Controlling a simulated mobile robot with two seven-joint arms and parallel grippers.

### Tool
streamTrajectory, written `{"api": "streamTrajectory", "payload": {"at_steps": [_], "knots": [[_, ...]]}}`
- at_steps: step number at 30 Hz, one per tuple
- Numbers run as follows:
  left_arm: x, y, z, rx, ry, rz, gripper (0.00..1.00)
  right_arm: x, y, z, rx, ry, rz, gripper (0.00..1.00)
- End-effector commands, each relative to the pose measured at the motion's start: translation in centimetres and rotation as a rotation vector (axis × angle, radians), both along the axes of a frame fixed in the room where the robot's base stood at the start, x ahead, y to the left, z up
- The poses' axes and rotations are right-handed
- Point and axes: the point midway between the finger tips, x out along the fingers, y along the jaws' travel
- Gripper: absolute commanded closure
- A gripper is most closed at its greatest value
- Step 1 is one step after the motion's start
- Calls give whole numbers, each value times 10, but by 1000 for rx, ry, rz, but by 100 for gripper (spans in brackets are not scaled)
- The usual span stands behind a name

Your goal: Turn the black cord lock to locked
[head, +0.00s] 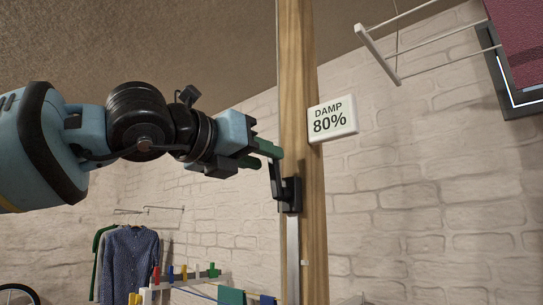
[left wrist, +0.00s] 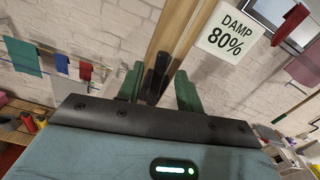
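The black cord lock (head: 291,194) is fixed to the wooden post (head: 298,60). Its lever (head: 275,178) points upward in the head view, leaning slightly left. My left gripper (head: 264,155) is at the lever's upper end, with its green fingers toward the post. In the left wrist view the left gripper's fingers (left wrist: 159,87) stand apart, one on either side of the black lever (left wrist: 156,77). Gaps show between lever and fingers, so the gripper looks open and not clamped. The lock's lower body is hidden in the wrist view. My right gripper is not in view.
A white sign reading "DAMP 80%" (head: 332,119) is mounted beside the post, right of the lock. A white drying rail (head: 377,55) is at the upper right. Hanging clothes (head: 128,260) and a rail with coloured pegs (head: 180,277) are at the lower left.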

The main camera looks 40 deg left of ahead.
Motion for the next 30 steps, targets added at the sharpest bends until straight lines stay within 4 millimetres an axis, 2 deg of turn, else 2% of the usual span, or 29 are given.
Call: {"api": "streamTrajectory", "payload": {"at_steps": [3, 9, 20, 29, 30], "knots": [[14, -1, 1, 2, 0, 0, 64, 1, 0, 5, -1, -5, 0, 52], [31, -2, 1, 1, 0, 0, 64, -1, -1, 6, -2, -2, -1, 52], [36, -3, 0, 0, 0, -1, 64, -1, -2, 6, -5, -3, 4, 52], [35, -3, 0, 0, 0, -1, 100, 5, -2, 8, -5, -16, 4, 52], [35, -3, 0, 0, 0, -1, 100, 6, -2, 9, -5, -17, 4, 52]]}}
